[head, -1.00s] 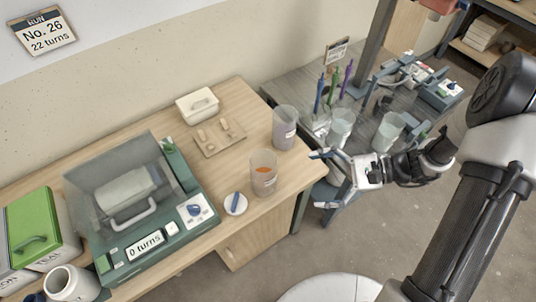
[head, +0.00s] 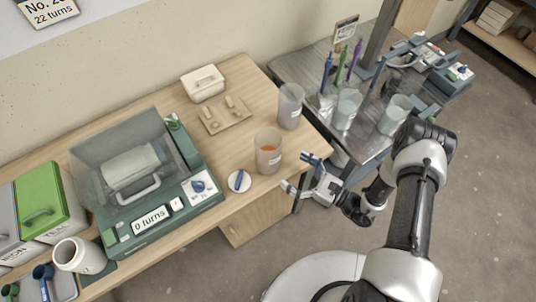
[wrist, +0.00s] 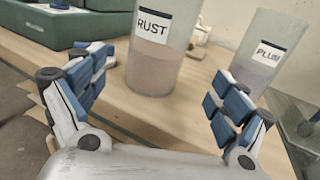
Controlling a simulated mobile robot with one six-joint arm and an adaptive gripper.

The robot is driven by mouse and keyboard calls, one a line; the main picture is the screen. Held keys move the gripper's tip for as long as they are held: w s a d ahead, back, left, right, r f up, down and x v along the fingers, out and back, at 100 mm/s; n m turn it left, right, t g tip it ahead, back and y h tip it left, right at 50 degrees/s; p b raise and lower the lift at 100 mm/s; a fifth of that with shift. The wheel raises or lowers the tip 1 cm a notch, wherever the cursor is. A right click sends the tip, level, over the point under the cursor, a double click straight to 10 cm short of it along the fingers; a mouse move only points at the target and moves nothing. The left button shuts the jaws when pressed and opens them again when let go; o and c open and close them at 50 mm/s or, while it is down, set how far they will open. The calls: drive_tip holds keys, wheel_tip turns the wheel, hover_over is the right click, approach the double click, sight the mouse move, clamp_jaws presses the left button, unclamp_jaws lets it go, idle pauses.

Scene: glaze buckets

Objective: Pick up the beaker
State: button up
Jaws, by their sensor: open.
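A clear beaker labelled RUST (head: 268,158) with orange-brown contents stands upright near the right front edge of the wooden table. In the wrist view the RUST beaker (wrist: 153,55) is ahead, between my spread fingers. A second beaker, labelled PLUM (head: 290,108), stands behind it and also shows at the right of the wrist view (wrist: 264,52). My gripper (head: 299,173) is open and empty, just off the table edge, with its fingers pointing at the RUST beaker. There is a gap between the fingertips and the beaker.
A green machine (head: 160,215) reading "0 turns" stands left, with a white dish (head: 239,181) beside it. A wooden board (head: 223,114) and white box (head: 202,84) are behind. A grey table (head: 310,68) at right holds more beakers (head: 347,108) and tools.

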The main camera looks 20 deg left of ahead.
sight(279, 161)
drive_tip(key=x, duration=0.5)
drive_tip(key=shift+r+b+x, duration=0.2)
drive_tip(key=shift+b+x, duration=0.15)
drive_tip(key=shift+x, duration=1.05)
drive_tip(key=shift+r+b+x, duration=0.2)
drive_tip(key=shift+b+x, duration=0.1)
drive_tip(key=shift+x, duration=1.05)
drive_tip(key=shift+s, duration=0.2)
drive_tip(key=c, duration=1.6)
drive_tip(key=shift+r, duration=0.15)
drive_tip(key=shift+r+p, duration=2.6)
drive_tip(key=shift+r, duration=7.25)
